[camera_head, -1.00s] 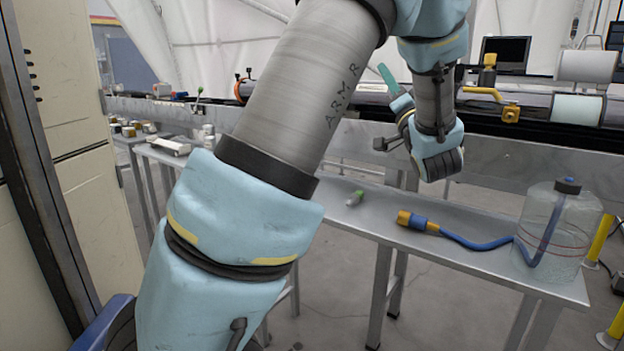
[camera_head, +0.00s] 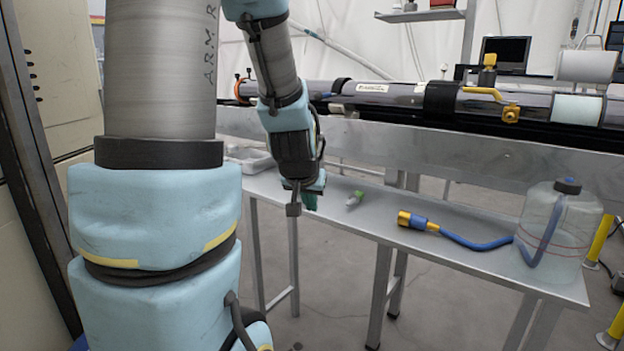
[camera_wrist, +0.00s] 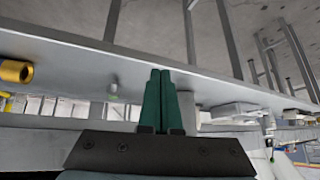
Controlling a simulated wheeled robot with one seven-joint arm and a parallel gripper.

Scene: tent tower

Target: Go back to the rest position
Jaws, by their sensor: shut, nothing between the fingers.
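The metal bench (camera_head: 390,221) holds a small green-tipped item (camera_head: 355,199), a blue hose with a yellow end (camera_head: 470,242) and a clear jug (camera_head: 545,235). A grey tray (camera_head: 248,158) lies at its left. A long pipe rig (camera_head: 400,95) runs behind. Floor in front is open.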

